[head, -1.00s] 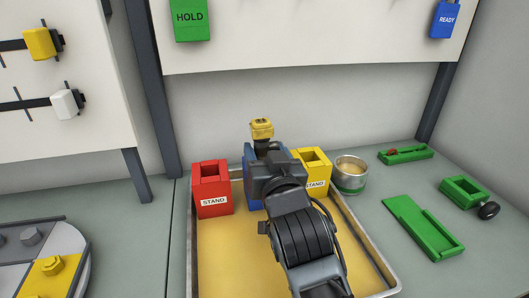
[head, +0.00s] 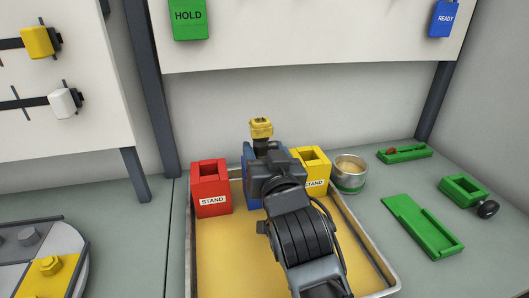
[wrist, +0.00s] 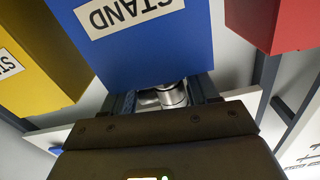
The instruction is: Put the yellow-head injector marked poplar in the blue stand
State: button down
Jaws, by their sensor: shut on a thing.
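The yellow-head injector (head: 261,128) stands upright, its yellow head and dark neck showing above my gripper (head: 270,163) in the head view. No poplar marking is readable. My gripper is shut on the injector; in the wrist view a silver part of it (wrist: 172,95) shows between the fingers (wrist: 165,92). The blue stand (head: 250,188) is mostly hidden behind my gripper in the head view. Its blue face with an inverted STAND label (wrist: 150,50) fills the middle of the wrist view. Whether the injector's lower end is inside the stand is hidden.
A red stand (head: 211,190) is left of the blue one and a yellow stand (head: 317,170) is right, both close. All are in a yellow-floored tray (head: 225,255). A round cup (head: 350,174) and green fixtures (head: 424,228) lie to the right.

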dwell(0.3)
jog(key=shift+c, duration=1)
grip_release()
jog(key=shift+f, duration=0.1)
